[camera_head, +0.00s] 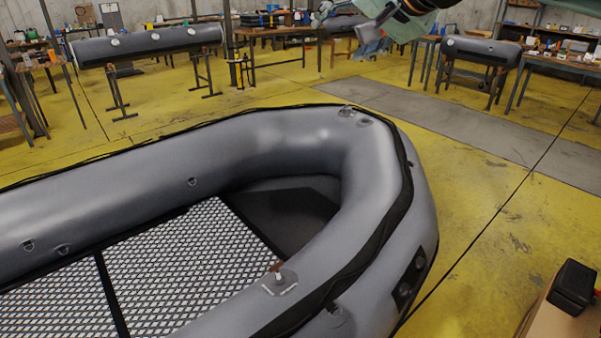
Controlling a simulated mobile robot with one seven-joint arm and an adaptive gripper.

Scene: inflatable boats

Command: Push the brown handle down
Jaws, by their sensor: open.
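A small brown piece, which looks like the brown handle (276,266), sits at the inner edge of the grey inflatable boat's (310,150) near tube. It is beside a round grey fitting (287,278) on that tube. It is too small to tell its tilt clearly. My gripper (370,45) shows only in part at the top edge, right of centre. It is open, and nothing shows between its fingers. It is high up and well apart from the brown piece, with the far end of the boat between them in the picture.
The boat fills the lower left, with a patterned floor panel (180,270) inside. A cardboard-coloured box (562,322) with a black object (573,287) stands at the lower right. Cluttered tables and grey tubes (150,42) line the back. Yellow floor (500,215) is clear right of the boat.

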